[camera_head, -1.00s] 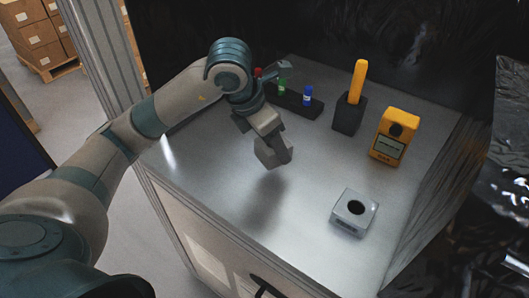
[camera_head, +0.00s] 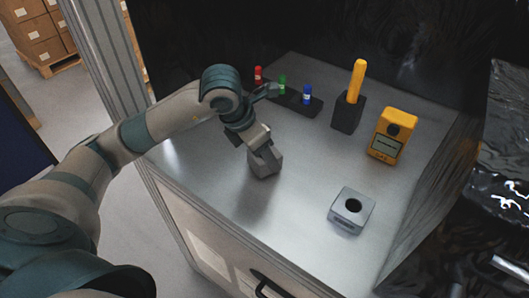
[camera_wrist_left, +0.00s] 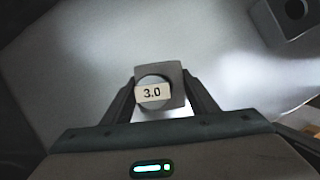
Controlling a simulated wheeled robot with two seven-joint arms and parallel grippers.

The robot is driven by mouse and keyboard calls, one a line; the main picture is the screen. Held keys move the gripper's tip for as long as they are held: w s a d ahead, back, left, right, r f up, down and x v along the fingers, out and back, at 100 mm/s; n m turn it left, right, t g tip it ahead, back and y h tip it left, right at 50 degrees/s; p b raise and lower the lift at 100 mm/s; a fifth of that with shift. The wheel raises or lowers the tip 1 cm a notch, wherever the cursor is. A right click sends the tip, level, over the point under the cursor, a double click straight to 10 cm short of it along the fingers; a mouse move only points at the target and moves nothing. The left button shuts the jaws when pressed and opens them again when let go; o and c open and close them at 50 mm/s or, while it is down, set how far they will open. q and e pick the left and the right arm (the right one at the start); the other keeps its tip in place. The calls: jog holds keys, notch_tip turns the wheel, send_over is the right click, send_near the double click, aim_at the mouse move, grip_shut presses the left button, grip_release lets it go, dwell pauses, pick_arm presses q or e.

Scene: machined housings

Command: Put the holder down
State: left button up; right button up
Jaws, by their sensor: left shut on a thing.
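The holder (camera_head: 265,164) is a small grey block in the head view, at the left middle of the metal table. In the left wrist view the holder (camera_wrist_left: 172,76) shows a round opening and a label reading 3.0. My left gripper (camera_head: 257,146) is shut on it, with a finger on either side in the left wrist view (camera_wrist_left: 160,98). The holder is upright and low over the table; I cannot tell whether its base touches the surface. My right gripper is not in view.
A metal housing with a round hole (camera_head: 351,209) sits at the right front. A yellow meter (camera_head: 392,137), a black block with a yellow handle (camera_head: 348,113), and a dark rack (camera_head: 296,101) with red, green and blue pieces stand behind. The table (camera_head: 290,215) is bare between holder and housing.

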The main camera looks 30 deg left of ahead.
pick_arm(q)
jog(key=shift+f, duration=0.4)
jog(key=shift+f, duration=0.15)
jog(key=o, duration=1.1)
